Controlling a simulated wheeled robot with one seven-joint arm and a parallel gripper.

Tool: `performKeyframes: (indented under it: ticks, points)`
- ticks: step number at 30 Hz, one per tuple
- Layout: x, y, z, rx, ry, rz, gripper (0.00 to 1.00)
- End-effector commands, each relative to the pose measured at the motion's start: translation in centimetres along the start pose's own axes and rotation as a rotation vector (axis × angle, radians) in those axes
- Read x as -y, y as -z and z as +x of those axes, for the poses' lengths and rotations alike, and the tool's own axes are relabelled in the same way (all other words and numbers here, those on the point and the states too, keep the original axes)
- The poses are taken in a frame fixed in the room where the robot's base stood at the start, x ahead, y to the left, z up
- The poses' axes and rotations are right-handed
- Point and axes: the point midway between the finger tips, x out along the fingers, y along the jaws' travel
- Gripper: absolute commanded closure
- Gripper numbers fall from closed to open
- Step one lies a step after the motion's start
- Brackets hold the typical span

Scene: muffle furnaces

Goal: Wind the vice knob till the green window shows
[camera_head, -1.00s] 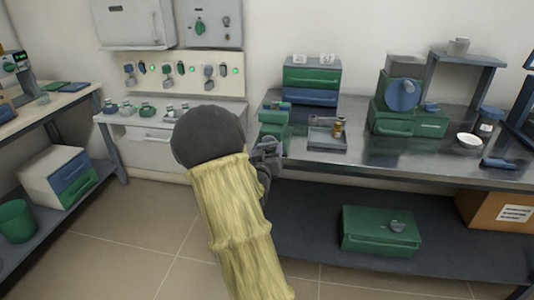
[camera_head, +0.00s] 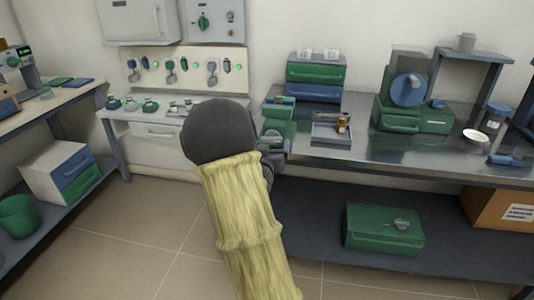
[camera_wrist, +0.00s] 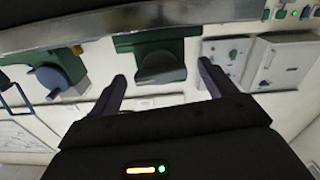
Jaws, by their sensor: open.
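The green vice (camera_head: 278,112) stands at the left end of the steel bench. In the wrist view a green body (camera_wrist: 158,40), which looks like the vice, has a dark grey rounded knob (camera_wrist: 160,70) on its near side. My gripper (camera_wrist: 162,84) is open there, with one finger on each side of the knob. I see no clear contact between the fingers and the knob. In the head view my gripper (camera_head: 272,150) is by the vice's lower front, partly hidden behind my arm. I cannot make out a green window in either view.
A grey tray (camera_head: 325,140) with a small brass-coloured item sits right of the vice. Blue and green drawers (camera_head: 316,75) stand behind. A green machine with a blue disc (camera_head: 407,90) is further right. A control panel (camera_head: 180,66) with green lights is at the left.

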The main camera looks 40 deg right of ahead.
Motion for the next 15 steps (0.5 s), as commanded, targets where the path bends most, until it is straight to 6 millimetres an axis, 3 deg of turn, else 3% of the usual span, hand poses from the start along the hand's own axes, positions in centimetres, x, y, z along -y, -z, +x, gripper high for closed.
performKeyframes:
  ticks: [5,15]
  points:
    - [0.1,0.1,-1.5,0.001,0.002,0.001,0.16]
    - [0.1,0.1,-7.9,0.002,0.003,0.001,0.16]
